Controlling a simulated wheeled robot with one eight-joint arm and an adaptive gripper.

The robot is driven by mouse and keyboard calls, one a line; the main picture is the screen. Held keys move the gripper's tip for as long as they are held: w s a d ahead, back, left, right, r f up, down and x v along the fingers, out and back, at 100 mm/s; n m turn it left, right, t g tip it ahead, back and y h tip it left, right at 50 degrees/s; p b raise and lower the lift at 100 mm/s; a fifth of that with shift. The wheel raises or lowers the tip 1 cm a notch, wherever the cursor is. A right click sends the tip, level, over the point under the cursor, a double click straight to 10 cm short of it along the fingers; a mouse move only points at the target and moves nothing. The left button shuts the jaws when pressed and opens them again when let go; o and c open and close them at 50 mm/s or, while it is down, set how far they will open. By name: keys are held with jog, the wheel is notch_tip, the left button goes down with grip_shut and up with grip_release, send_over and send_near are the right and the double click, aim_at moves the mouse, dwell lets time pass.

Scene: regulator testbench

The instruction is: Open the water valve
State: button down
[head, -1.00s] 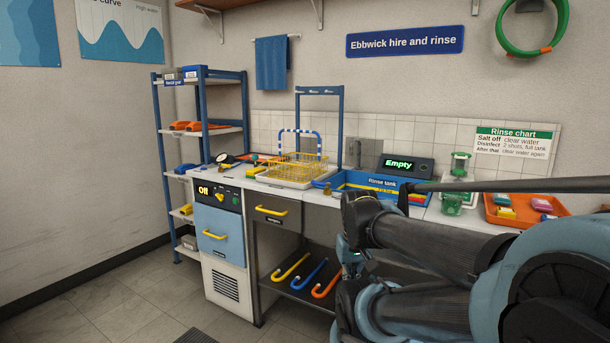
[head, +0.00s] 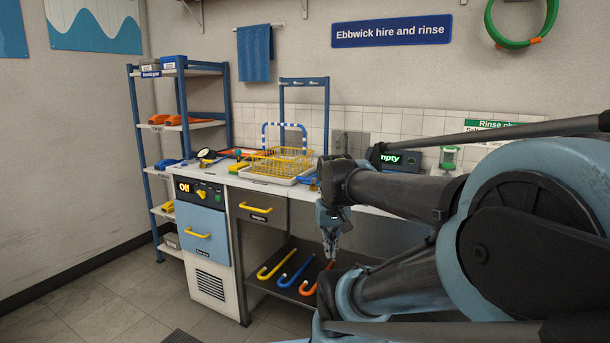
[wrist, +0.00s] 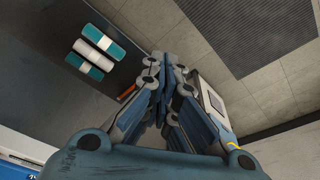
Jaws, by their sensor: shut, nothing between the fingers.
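My gripper (head: 331,254) hangs fingers down in front of the bench, left of my arm's thick links. It is shut and empty, and its tips are just above the lower shelf's hooked bars in the head picture. In the wrist view my gripper (wrist: 170,68) also shows closed fingers. I cannot identify the water valve for certain. A small brass-coloured part (head: 314,184) shows at the bench's front edge, left of my arm, too small to make out. The rinse tank (head: 310,178) is mostly hidden behind my arm. A display (head: 400,160) reads partly "mpty".
A yellow wire basket (head: 280,162) stands on the worktop. A control box (head: 200,193) reading "Off" is at the bench's left end. Yellow, blue and orange hooked bars (head: 290,270) lie on the lower shelf. Rolled bundles (wrist: 95,55) show in the wrist view. Floor on the left is clear.

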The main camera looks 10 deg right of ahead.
jog(key=w+r+m+h, duration=0.1)
jog(key=w+r+m, duration=0.1)
jog(key=w+r, duration=0.6)
jog(key=w+r+m, duration=0.1)
jog(key=w+r, duration=0.5)
jog(key=w, duration=0.5)
notch_tip(320, 180, up, 5)
jog(key=m+h, duration=0.1)
jog(key=m, duration=0.2)
send_over(305, 179)
jog(key=w+d, duration=0.1)
jog(key=w, duration=0.4)
jog(key=shift+s+d+r+t, duration=0.15)
jog(key=shift+t, duration=0.15)
jog(key=x, duration=1)
jog(key=shift+s+a+r, duration=0.2)
jog(key=shift+s+a, duration=0.4)
jog(key=shift+s, duration=0.2)
jog(key=shift+s+a+r, duration=0.2)
jog(key=shift+s+a, duration=0.4)
jog(key=shift+s, duration=0.25)
